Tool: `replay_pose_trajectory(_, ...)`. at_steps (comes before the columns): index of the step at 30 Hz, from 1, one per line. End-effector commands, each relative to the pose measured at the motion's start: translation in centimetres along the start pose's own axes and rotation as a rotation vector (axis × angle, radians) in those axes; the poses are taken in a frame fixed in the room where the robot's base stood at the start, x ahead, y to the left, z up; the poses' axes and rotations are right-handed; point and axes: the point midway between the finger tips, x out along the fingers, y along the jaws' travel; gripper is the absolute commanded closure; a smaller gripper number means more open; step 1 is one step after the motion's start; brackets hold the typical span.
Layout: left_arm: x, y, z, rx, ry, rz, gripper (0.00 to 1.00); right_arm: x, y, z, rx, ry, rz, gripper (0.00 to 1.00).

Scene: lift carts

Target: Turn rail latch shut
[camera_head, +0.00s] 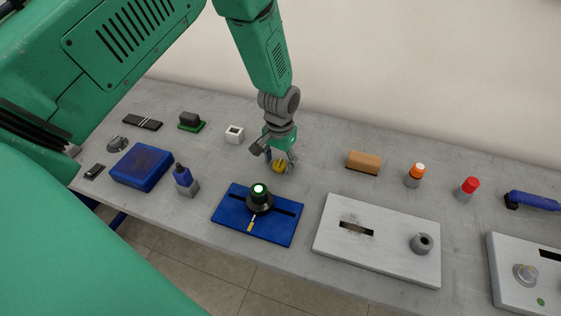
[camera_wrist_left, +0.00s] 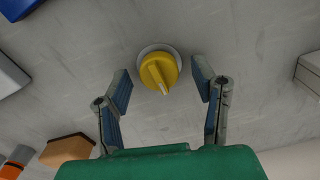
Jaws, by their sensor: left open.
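A yellow knob (camera_head: 280,166) with a raised grip bar and a pale pointer line sits on a light round base on the grey table. In the left wrist view the knob (camera_wrist_left: 158,71) lies ahead, between the lines of my fingers. My left gripper (camera_head: 279,160) points down over it and is open, with a finger to each side; its fingers (camera_wrist_left: 162,84) show gaps to the knob. The gripper partly hides the knob in the head view. I cannot tell for sure which part is the rail latch. My right gripper is not in view.
A blue slotted plate (camera_head: 230,205) with a black, green-topped knob (camera_head: 260,198) stands in front. A pale slotted plate (camera_head: 385,255) lies to its right. Bare table surrounds the yellow knob.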

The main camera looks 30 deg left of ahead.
Motion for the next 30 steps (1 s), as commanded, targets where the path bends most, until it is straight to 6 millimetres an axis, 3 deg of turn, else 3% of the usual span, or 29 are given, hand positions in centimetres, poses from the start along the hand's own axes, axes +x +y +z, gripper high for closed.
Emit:
replay_pose_trajectory(15,-9.8,-0.1,-0.3,-0.001,0.004,0.0,0.47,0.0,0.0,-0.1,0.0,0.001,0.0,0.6)
replay_pose_trajectory(21,-11.2,-0.1,-0.3,-0.001,0.002,0.0,0.47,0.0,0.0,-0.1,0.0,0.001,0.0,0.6)
replay_pose_trajectory(30,-11.2,-0.1,-0.3,-0.001,0.001,0.0,0.47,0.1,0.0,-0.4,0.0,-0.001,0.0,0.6)
